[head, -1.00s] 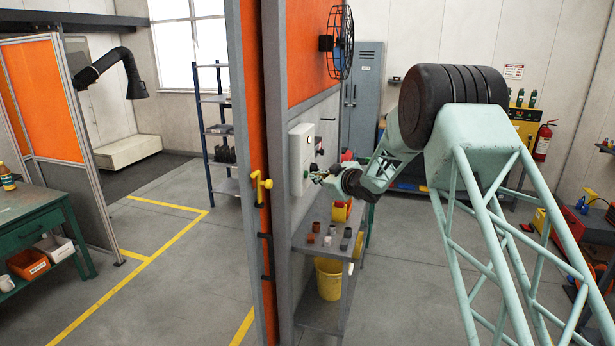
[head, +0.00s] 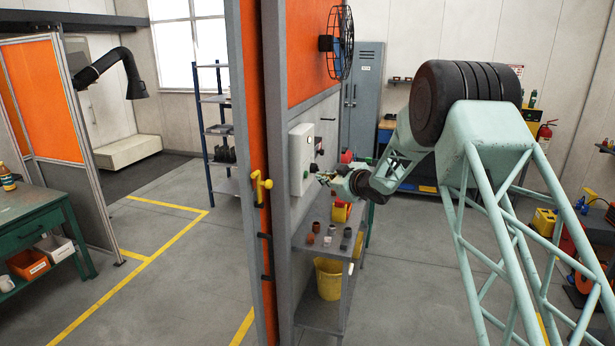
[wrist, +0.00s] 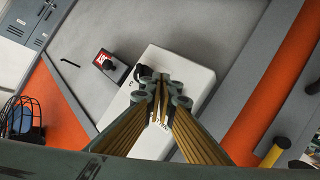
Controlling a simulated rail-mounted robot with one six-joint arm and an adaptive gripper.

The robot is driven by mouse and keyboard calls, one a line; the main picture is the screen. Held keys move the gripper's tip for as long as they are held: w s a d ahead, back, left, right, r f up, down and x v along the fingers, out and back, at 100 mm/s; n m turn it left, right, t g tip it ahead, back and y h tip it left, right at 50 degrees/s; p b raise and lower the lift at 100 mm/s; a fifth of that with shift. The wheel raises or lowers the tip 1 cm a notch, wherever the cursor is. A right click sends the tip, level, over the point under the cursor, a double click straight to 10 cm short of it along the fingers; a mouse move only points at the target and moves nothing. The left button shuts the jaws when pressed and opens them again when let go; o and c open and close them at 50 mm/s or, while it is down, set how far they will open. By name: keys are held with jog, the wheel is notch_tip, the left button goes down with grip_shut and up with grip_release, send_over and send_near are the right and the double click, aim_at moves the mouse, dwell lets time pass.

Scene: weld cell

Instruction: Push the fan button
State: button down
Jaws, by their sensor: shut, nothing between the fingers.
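The white control box (head: 301,160) is mounted on the grey lower part of the partition; it also fills the middle of the wrist view (wrist: 190,72). A small button (head: 306,174) shows low on its face in the head view. The wall fan (head: 341,42) with its black cage is above, and shows at the left edge of the wrist view (wrist: 22,118). My gripper (head: 319,178) is in front of the box, a little to its right in the head view. In the wrist view its fingertips (wrist: 160,84) are together and empty, and cover part of the box face. I cannot tell whether they touch it.
A black switch with a red label (wrist: 110,65) is beside the box. Below is a grey shelf (head: 318,240) with several small cups and a yellow bucket (head: 329,278). A yellow handle (head: 261,186) sticks out from the partition's orange edge. Open floor lies to the left.

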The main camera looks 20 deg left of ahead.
jog(key=shift+w+d, duration=0.15)
jog(key=shift+d, duration=0.8)
jog(key=shift+w+d, duration=0.1)
jog(key=shift+d, duration=0.85)
